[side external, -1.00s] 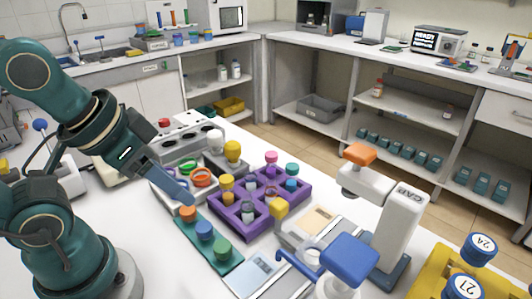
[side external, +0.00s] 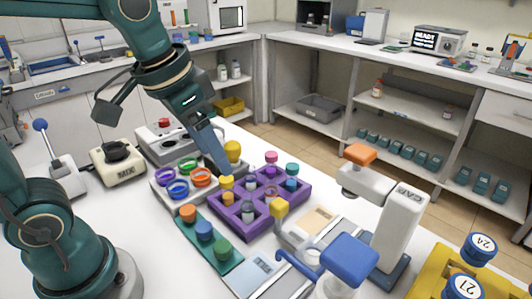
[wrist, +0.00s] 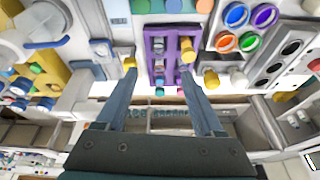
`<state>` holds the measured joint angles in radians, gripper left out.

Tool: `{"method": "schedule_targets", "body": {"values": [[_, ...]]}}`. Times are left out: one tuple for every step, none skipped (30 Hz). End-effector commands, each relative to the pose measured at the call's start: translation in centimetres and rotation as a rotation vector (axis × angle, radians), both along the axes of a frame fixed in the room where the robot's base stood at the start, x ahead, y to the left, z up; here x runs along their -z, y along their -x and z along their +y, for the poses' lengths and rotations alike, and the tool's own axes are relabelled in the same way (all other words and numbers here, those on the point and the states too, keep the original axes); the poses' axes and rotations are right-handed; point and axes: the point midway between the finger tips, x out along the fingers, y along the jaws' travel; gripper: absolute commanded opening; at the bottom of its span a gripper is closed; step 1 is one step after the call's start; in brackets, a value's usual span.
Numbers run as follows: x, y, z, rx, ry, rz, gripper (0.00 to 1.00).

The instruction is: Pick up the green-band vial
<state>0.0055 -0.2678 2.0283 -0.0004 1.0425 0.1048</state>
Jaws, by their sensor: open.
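The purple rack (side external: 239,226) stands mid-table and holds several small vials. I cannot pick out a green band on any vial for certain. My gripper (side external: 226,172) points down at the rack's back-left edge, beside a yellow knob. The purple rack (wrist: 147,62) shows beyond the fingertips. Whether a fingertip touches anything is unclear.
A tray of coloured rings, one green (side external: 188,165), is left of the rack. A green strip (side external: 232,266) with orange, blue and green knobs lies in front. A white capping machine (side external: 397,225) and blue-topped device (side external: 348,254) stand right. Clear table lies at the front left.

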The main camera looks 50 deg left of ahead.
Motion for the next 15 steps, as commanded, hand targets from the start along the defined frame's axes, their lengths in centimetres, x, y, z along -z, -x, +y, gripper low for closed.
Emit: {"method": "schedule_targets", "body": {"values": [[0.5, -1.1, 0.0, 0.008, -0.002, 0.04, 0.69], [0.8, -1.7, -0.1, 0.013, -0.004, 0.058, 0.69], [1.3, -2.5, -0.1, 0.019, -0.006, 0.085, 0.69], [1.7, -3.0, -0.1, 0.024, -0.007, 0.105, 0.69], [2.2, -3.6, -0.1, 0.029, -0.008, 0.126, 0.69], [2.9, -4.3, -0.2, 0.034, -0.009, 0.153, 0.69], [3.4, -4.7, -0.2, 0.037, -0.01, 0.172, 0.69], [3.9, -5.1, -0.2, 0.04, -0.01, 0.191, 0.69], [4.7, -5.6, -0.2, 0.042, -0.01, 0.217, 0.69], [5.3, -5.9, -0.2, 0.045, -0.01, 0.234, 0.69], [5.8, -6.1, -0.3, 0.046, -0.01, 0.25, 0.69], [6.5, -6.3, -0.3, 0.046, -0.01, 0.269, 0.69], [6.9, -6.4, -0.3, 0.046, -0.01, 0.282, 0.69], [7.3, -6.5, -0.3, 0.046, -0.01, 0.294, 0.69], [7.8, -6.5, -0.3, 0.047, -0.01, 0.308, 0.69]]}}
